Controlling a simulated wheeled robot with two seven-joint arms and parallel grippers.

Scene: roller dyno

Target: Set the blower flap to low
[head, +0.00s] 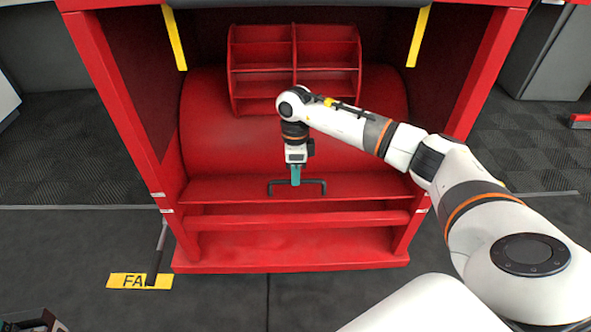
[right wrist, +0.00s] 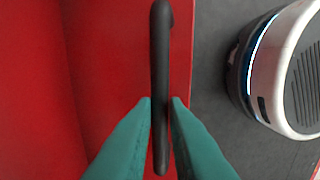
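The black bar handle (head: 312,187) sits on a sloping red panel (head: 225,190), seemingly the flap, at the front of the red blower housing. My right gripper (head: 296,183) reaches down onto the middle of this handle. In the right wrist view its two teal fingers (right wrist: 161,100) lie on either side of the black handle (right wrist: 160,50), close against it with hardly any gap. The fingers hide part of the handle in the head view. A dark piece at the lower left corner (head: 42,322) seems to be my left gripper, mostly cut off; its fingers cannot be made out.
Red posts (head: 115,110) frame the housing on both sides. A red rack (head: 293,60) stands at its back. A black lever (head: 157,262) stands by a yellow label (head: 125,282) reading "FA", partly covered. A red crossbar (head: 300,220) runs below the panel. The grey floor in front is clear.

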